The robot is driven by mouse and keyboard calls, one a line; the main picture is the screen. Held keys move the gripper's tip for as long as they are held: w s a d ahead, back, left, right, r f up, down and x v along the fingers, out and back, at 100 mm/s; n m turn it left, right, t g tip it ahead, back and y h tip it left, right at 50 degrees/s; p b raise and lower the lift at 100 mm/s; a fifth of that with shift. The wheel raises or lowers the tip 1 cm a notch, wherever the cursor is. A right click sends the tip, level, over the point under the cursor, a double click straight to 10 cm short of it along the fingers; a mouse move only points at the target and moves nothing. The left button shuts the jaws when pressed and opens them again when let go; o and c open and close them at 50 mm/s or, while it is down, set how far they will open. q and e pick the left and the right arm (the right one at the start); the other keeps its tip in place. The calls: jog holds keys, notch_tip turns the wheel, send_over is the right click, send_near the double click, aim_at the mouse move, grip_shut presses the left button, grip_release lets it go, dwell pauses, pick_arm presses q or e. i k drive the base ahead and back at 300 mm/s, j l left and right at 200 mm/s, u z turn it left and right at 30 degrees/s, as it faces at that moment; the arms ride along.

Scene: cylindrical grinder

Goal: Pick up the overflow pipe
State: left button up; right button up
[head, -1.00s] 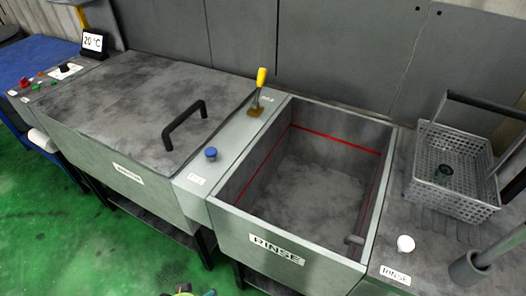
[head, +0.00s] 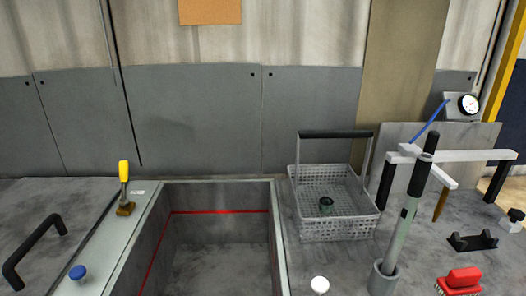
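A long pipe (head: 404,228), grey-green with a dark upper part, stands slightly tilted in a round grey holder (head: 383,280) on the counter right of the sink. It looks like the overflow pipe, but no label on it shows. Its lower end is hidden inside the holder. Neither of my grippers is in the head view.
The open rinse sink (head: 215,262) is left of the pipe. A wire basket (head: 338,222) with a raised handle stands behind and left of it. A white frame (head: 470,155) is behind it. A red brush (head: 463,279) and a white knob (head: 320,284) are nearby.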

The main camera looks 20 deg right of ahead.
aim_at(422, 170)
jog(key=z, duration=1.75)
jog(key=i+l+u, duration=0.15)
jog(key=l, duration=0.25)
jog(key=i+l+u, duration=0.15)
jog(key=l, duration=0.3)
